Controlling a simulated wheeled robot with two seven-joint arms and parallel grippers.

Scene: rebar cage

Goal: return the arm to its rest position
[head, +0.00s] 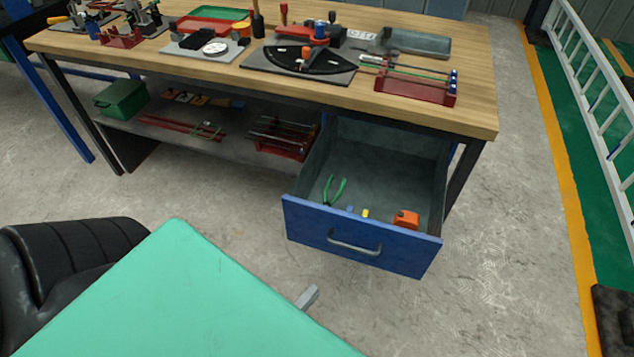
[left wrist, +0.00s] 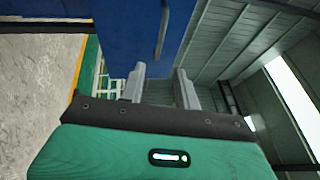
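My left arm comes in from the lower left of the head view as a broad green link. Only a grey fingertip of my left gripper (head: 308,297) shows past it, in front of and below the open drawer. In the left wrist view both grey fingers of my left gripper (left wrist: 160,88) stand apart with nothing between them. A blue panel (left wrist: 125,35) with a handle (left wrist: 162,30) lies beyond the fingers, apart from them; it looks like the drawer front (head: 300,222). My right gripper is not in view.
The drawer stands open under the wooden workbench (head: 470,108), holding green-handled pliers (head: 335,190), an orange tape measure (head: 406,219) and small blue and yellow pieces. Tools and fixtures cover the bench top. A white railing (head: 590,75) stands at right.

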